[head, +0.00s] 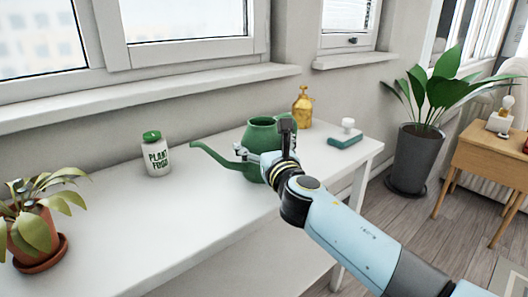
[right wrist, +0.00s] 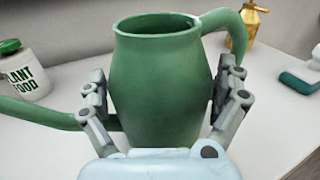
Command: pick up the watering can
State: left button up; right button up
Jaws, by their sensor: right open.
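A green watering can (head: 262,133) stands upright on a white table (head: 215,215), its spout pointing left. In the right wrist view the can (right wrist: 160,85) fills the middle, with its handle curving off at upper right and its spout at lower left. My right gripper (head: 262,157) is at the can; in the right wrist view its open fingers (right wrist: 163,95) lie on either side of the body. I cannot tell whether the fingers touch it. The gripper and arm hide part of the can in the head view. My left gripper is not in view.
A plant food jar (head: 157,158) stands left of the can. A potted plant (head: 36,235) is at far left. Bare tabletop lies in front of the jar.

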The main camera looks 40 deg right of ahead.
aim_at(267, 130)
jog(key=c, duration=1)
jog(key=shift+c, duration=0.2)
jog(key=shift+r, duration=0.15)
jog(key=shift+r+p, duration=0.6)
jog(key=shift+r, duration=0.1)
notch_tip(267, 130, up, 3)
jog(key=shift+f+p, duration=0.1)
jog(key=shift+p, duration=0.95)
jog(key=s+d+r+p, duration=0.3)
jog(key=s+d+r, duration=0.3)
jog(key=s+d, duration=0.2)
jog(key=shift+r, duration=0.3)
